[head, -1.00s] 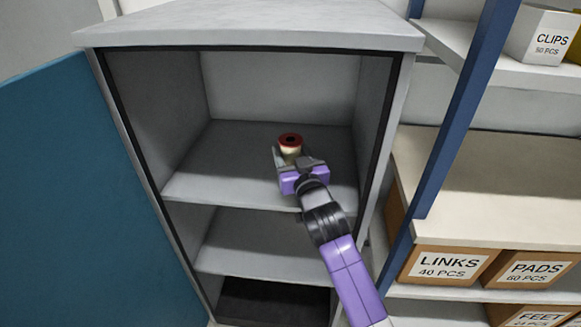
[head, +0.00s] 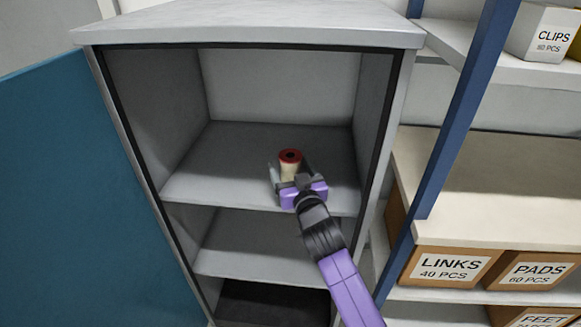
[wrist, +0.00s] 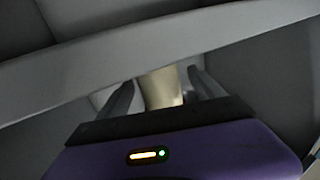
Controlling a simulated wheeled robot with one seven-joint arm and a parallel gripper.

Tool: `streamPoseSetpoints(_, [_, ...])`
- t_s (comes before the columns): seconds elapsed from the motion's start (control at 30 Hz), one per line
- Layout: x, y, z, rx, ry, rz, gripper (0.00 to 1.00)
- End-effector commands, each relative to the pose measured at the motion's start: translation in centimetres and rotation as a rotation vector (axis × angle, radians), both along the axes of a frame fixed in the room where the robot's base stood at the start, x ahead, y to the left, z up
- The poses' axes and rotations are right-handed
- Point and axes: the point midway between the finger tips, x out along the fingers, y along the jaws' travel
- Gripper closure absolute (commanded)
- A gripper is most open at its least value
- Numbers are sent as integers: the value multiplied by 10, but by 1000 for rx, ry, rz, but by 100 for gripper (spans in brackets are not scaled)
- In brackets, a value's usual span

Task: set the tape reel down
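The tape reel (head: 290,165), cream with a red top and a dark centre hole, stands upright on the cabinet's upper inner shelf (head: 235,150). My gripper (head: 291,171) is at that shelf, with one finger on each side of the reel. In the wrist view the reel's pale side (wrist: 161,88) shows between the two dark fingers, with a narrow gap at each side. The gripper looks open around it. The reel's base is partly hidden by my gripper.
The cabinet's side walls and top (head: 250,25) frame the shelf, and a blue door (head: 80,190) stands open at left. Lower shelves lie below. At right, a rack with a blue post (head: 450,120) holds labelled boxes (head: 445,265). The shelf left of the reel is clear.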

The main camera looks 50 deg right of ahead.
Motion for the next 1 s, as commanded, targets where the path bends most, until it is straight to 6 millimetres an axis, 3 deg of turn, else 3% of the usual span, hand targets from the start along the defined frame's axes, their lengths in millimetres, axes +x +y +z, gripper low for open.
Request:
streamPoseSetpoints(0.37, [-1,0,4,0,0,0,24])
streamPoseSetpoints(0.8, [-74,42,0,0,2,1,24])
streamPoseSetpoints(1.0, [-97,55,1,0,0,0,24])
